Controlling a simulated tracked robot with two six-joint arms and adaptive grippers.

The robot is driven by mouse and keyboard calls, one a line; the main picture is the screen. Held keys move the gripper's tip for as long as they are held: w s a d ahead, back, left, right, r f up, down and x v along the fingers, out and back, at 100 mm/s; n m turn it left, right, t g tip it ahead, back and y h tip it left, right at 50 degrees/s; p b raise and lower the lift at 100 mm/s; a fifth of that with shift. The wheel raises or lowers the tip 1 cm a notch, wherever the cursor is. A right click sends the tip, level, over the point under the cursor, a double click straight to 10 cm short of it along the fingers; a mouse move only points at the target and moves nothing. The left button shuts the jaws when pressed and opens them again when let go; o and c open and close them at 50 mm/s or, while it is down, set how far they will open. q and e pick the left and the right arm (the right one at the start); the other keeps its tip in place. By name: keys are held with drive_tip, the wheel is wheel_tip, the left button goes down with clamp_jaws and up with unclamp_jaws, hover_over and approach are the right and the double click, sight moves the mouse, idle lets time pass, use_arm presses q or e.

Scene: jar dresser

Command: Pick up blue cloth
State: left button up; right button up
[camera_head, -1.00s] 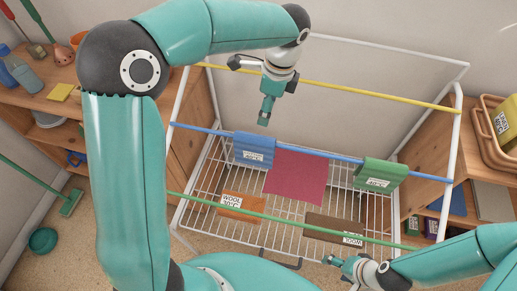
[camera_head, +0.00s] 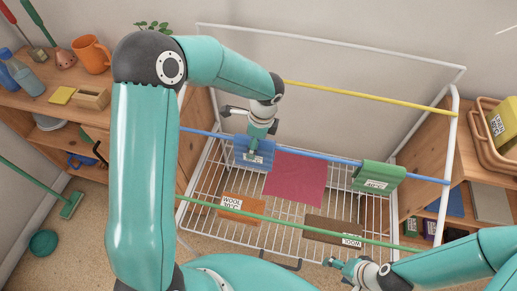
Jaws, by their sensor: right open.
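The blue cloth (camera_head: 241,152) with a white label hangs folded over the blue rod (camera_head: 321,156) of a white drying rack. My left gripper (camera_head: 252,155) points down and overlaps the middle of the blue cloth in the picture, hiding part of it and its label. I cannot tell whether it touches the cloth or whether its jaws are open. My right gripper (camera_head: 338,263) is open and empty at the lower front of the rack, near the green rod (camera_head: 300,226).
A red cloth (camera_head: 295,180) and a green cloth (camera_head: 378,177) hang right of the blue one. Orange (camera_head: 240,207) and brown (camera_head: 333,230) cloths lie lower. A yellow rod (camera_head: 370,96) runs behind. Wooden shelves (camera_head: 75,120) stand left; a basket (camera_head: 482,150) is at right.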

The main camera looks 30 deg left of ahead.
use_arm(q)
wheel_tip(320, 180, down, 2)
drive_tip(key=shift+a+f, duration=0.1)
drive_tip(key=shift+a, duration=0.05)
drive_tip(key=c, duration=1.2)
drive_tip(key=shift+c, duration=0.2)
drive_tip(key=shift+r, duration=0.3)
wheel_tip(320, 180, up, 20)
drive_tip(key=shift+f, duration=0.15)
